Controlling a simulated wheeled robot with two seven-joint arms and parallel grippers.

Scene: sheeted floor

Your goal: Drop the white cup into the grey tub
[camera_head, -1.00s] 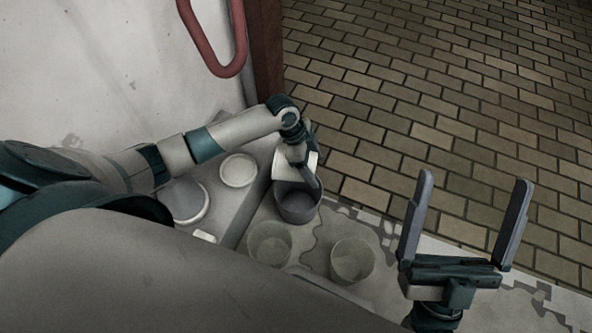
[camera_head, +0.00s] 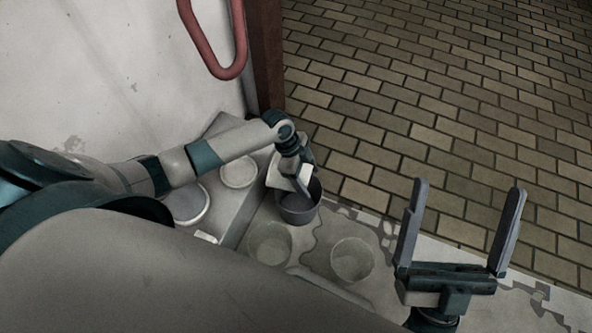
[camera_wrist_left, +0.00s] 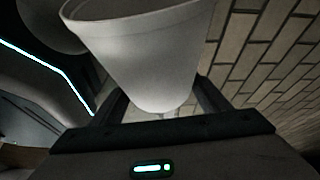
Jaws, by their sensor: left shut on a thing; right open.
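The white cup (camera_wrist_left: 145,50) is between the fingers of my left gripper in the left wrist view, its wide rim away from the palm. In the head view the cup (camera_head: 283,178) shows as a pale, tilted shape, partly hidden by my left gripper (camera_head: 299,182), which is shut on it. The dark grey tub (camera_head: 297,215) stands directly below and slightly right of the cup. The cup overlaps the tub's rim in the picture; I cannot tell how far it is above or inside. My right gripper (camera_head: 466,188) is open and empty at the right.
Two beige-grey tubs (camera_head: 269,246) (camera_head: 352,261) stand in front of the dark one. Two pale round containers (camera_head: 238,170) (camera_head: 187,203) sit to the left. A red pipe handle (camera_head: 222,70) is on the white wall behind. The brick floor (camera_head: 440,110) at the right is clear.

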